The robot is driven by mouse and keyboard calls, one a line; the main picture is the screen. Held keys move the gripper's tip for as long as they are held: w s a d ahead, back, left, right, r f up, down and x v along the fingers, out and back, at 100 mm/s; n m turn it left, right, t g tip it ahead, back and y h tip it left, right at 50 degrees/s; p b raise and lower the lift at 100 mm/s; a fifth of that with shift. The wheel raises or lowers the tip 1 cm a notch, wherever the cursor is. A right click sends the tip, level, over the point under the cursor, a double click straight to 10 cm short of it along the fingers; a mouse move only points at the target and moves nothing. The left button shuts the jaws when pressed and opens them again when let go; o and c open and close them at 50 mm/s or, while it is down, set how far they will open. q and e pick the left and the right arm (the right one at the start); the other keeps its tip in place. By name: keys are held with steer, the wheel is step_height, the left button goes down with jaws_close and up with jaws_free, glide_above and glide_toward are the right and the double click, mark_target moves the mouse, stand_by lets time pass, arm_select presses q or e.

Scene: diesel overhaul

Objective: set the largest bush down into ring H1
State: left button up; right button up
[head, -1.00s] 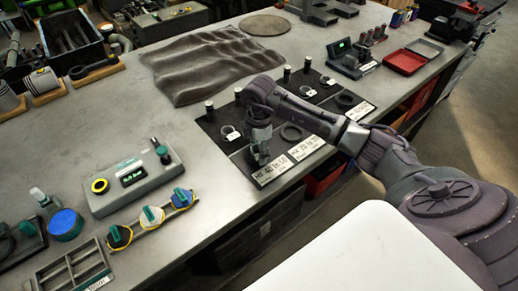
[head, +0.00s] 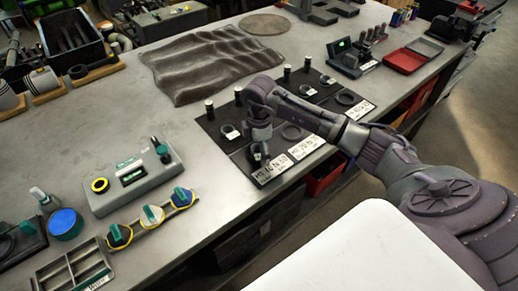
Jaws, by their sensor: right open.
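My right gripper (head: 259,151) points down over the front left part of a black board (head: 217,141), just behind a white label card (head: 271,169). Its fingers are small and dark here, and I see nothing clearly held between them. A dark ring (head: 292,132) lies on the board to its right, and another dark ring (head: 347,98) lies farther right. A small dark round piece with a white mark (head: 229,131) sits to its left. The card lettering is too small to tell which ring is H1, and I cannot single out the largest bush. My left gripper is out of view.
Upright posts with pale tops, one at the left (head: 209,109), stand along the board's back edge. A grey device with a display (head: 133,178) and several coloured knobs (head: 151,214) are to the left. A crumpled dark cloth (head: 210,62) lies behind. Bare bench lies left of the board.

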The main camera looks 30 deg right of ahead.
step_height(320, 180, up, 12)
stand_by(0.6)
stand_by(0.5)
